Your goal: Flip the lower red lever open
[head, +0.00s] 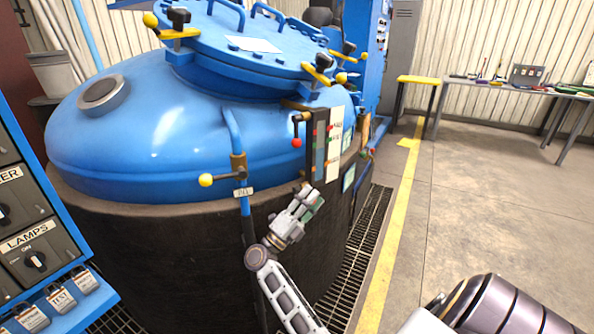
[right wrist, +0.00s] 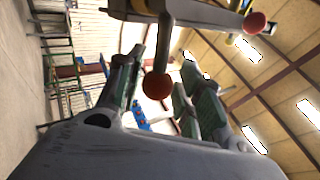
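The lower red lever's ball (right wrist: 158,85) hangs on a short stem in the right wrist view. It shows in the gap between the spread fingers of my right gripper (right wrist: 165,95), and I cannot tell whether they touch it. In the head view my right gripper (head: 304,198) is at the lower end of the panel on the furnace side and seems to hide this lever. A second red-balled lever (head: 296,142) hangs higher beside the panel; a red ball further up shows in the right wrist view (right wrist: 255,22). My left gripper is out of view.
The blue furnace vessel (head: 150,130) with its lid (head: 250,55) fills the left and middle. A yellow-balled valve handle (head: 206,180) sticks out left of my gripper. A control cabinet (head: 35,225) stands at the left. A bench (head: 520,88) is at the back right; the floor before it is clear.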

